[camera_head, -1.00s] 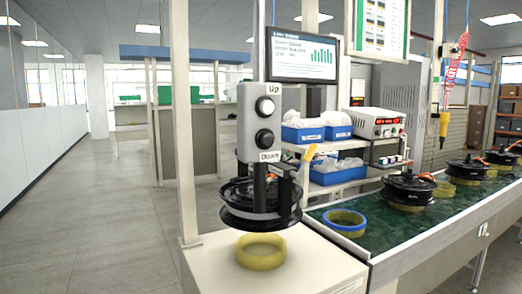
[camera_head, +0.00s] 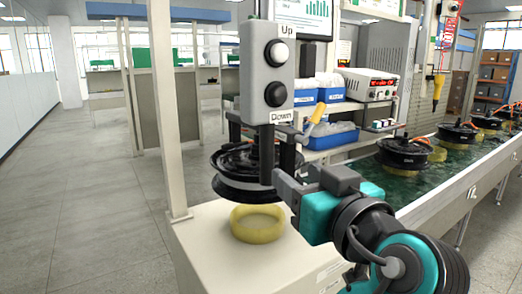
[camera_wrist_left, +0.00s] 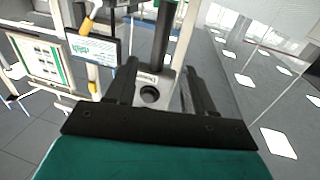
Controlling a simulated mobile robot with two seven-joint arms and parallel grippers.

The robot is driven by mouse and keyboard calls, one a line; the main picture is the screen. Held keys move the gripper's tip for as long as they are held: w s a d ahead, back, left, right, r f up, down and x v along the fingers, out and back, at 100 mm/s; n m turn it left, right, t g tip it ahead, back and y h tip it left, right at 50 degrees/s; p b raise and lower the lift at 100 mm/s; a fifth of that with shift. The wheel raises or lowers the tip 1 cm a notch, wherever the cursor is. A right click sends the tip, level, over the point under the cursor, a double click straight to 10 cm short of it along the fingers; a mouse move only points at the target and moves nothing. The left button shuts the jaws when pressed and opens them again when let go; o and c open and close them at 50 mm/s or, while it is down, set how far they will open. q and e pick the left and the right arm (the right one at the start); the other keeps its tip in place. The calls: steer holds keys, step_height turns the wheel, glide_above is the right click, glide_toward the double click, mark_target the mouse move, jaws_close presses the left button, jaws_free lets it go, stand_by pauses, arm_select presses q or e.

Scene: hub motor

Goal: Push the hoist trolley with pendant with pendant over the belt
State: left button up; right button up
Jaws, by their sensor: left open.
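The grey hoist pendant (camera_head: 267,75) hangs upright, with round "Up" and "Down" buttons. Below it, dark hoist arms reach down to a black hub motor (camera_head: 245,170), which hangs above a yellow ring (camera_head: 257,223) on a white stand (camera_head: 200,245). The trolley above the pendant is out of view. The green belt (camera_head: 428,183) lies to the right. My left gripper (camera_head: 284,183) is just below and right of the pendant, in front of the motor. In the left wrist view its two fingers are apart, with the pendant (camera_wrist_left: 150,92) showing between them. My right gripper is not in view.
Hub motors (camera_head: 404,153) on yellow rings stand along the belt. A shelf with blue bins (camera_head: 330,138) and a monitor (camera_head: 302,18) stand behind the pendant. A cream post (camera_head: 163,100) rises left of it. The floor at left is clear.

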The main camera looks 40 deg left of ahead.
mark_target(270, 155)
arm_select(q)
steer(key=p+x, duration=0.2)
steer(key=x, duration=1)
steer(key=shift+w+a, duration=0.1)
steer(key=shift+a, duration=0.25)
jaws_close()
